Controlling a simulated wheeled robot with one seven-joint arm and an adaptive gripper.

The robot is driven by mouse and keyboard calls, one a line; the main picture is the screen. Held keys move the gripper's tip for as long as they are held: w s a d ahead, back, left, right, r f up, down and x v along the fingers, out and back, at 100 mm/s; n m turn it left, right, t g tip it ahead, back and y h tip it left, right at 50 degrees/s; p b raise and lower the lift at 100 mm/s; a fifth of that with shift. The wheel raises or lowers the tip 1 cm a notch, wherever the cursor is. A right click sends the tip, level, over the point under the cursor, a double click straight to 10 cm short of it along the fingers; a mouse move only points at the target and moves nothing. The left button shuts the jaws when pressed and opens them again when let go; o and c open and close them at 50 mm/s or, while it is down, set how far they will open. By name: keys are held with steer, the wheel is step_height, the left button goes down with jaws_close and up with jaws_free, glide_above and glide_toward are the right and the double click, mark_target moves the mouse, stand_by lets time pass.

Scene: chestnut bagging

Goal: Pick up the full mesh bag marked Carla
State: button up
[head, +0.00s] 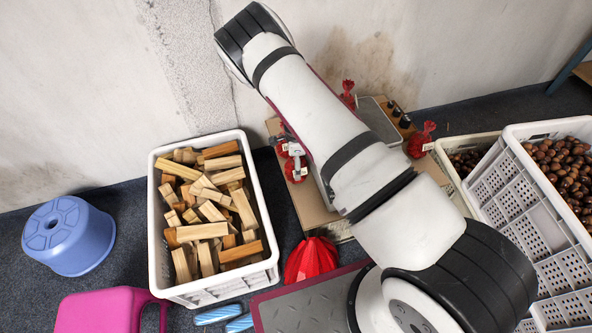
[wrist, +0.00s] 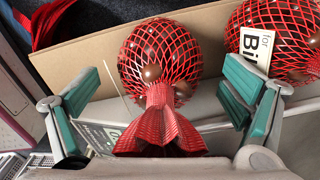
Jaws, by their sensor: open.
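In the wrist view a full red mesh bag (wrist: 160,50) of brown chestnuts lies between the fingers of my gripper (wrist: 165,95). Its gathered red neck (wrist: 160,128) points toward the camera. My gripper is open, with a teal-padded finger on each side, apart from the bag. I cannot read a name on this bag. A second full mesh bag (wrist: 290,40) at the right bears a white label (wrist: 257,46), partly readable as "for Bi".
More red bags stand at the back (head: 348,95) and right (head: 421,140) of the cardboard-coloured bench top (head: 308,205). White crates of chestnuts (head: 540,215) stand right. A crate of wood blocks (head: 160,245), a blue stool (head: 68,235) and a pink stool (head: 100,310) are left.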

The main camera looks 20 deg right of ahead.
steer(key=shift+f, duration=0.1)
steer(key=c, duration=1.5)
steer(key=shift+c, duration=0.2)
steer(key=shift+r, duration=0.35)
step_height(320, 180, up, 3)
steer(key=shift+r+p, duration=0.1)
steer(key=shift+p, duration=0.6)
steer(key=s+a, duration=0.1)
steer(key=s, duration=0.6)
steer(key=s+a+r+p, duration=0.1)
steer(key=s+a, duration=0.1)
steer(key=s, duration=0.6)
steer(key=shift+s+a, duration=0.2)
steer(key=shift+a, duration=0.05)
